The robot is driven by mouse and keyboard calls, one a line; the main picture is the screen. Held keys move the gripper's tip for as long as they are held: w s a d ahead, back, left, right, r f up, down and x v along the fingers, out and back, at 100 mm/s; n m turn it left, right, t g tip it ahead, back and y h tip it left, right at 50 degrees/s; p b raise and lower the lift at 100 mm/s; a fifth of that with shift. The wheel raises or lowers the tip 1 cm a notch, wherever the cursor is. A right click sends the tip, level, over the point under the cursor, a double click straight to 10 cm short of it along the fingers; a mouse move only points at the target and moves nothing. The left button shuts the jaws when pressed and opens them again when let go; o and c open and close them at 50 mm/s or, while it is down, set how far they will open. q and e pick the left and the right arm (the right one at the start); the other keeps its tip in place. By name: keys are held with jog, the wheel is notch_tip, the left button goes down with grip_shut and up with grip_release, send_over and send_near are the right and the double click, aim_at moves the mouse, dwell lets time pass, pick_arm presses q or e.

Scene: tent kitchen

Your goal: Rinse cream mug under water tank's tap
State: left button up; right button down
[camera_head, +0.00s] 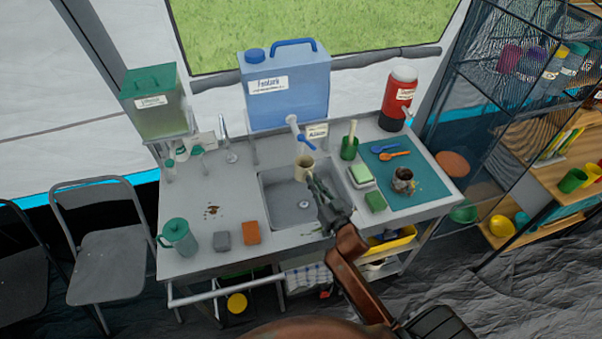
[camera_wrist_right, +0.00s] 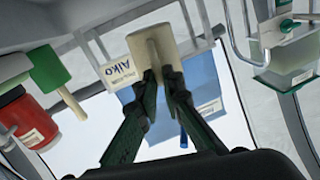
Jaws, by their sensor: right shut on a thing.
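The cream mug (camera_head: 304,167) is held above the sink (camera_head: 290,211), just below the white tap (camera_head: 293,123) with its blue lever (camera_head: 307,143). The tap belongs to the blue water tank (camera_head: 285,88) at the back of the counter. My right gripper (camera_head: 312,180) is shut on the mug. In the right wrist view the cream mug (camera_wrist_right: 151,44) sits between the fingertips (camera_wrist_right: 160,76), with the blue tank (camera_wrist_right: 206,122) behind it. I cannot tell if water is running. My left gripper is not in view.
Right of the sink are a green container (camera_head: 349,148), a green sponge (camera_head: 375,201) and a teal mat (camera_head: 425,190) with a dirty mug (camera_head: 403,180). A red jug (camera_head: 398,98) stands behind. Left are a teal pitcher (camera_head: 178,237) and an orange sponge (camera_head: 251,232).

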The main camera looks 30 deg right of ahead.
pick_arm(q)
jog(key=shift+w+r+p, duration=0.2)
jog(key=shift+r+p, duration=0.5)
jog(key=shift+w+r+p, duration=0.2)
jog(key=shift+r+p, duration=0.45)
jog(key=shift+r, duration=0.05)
pick_arm(e)
jog(key=s, duration=0.8)
jog(key=shift+d, duration=0.15)
jog(key=shift+r, duration=0.1)
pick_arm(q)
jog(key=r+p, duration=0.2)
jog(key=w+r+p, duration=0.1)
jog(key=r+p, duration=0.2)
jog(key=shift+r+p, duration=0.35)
pick_arm(e)
jog(key=s+r, duration=0.4)
jog(key=s, duration=0.1)
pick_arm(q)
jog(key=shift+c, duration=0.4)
pick_arm(e)
jog(key=shift+d, duration=0.1)
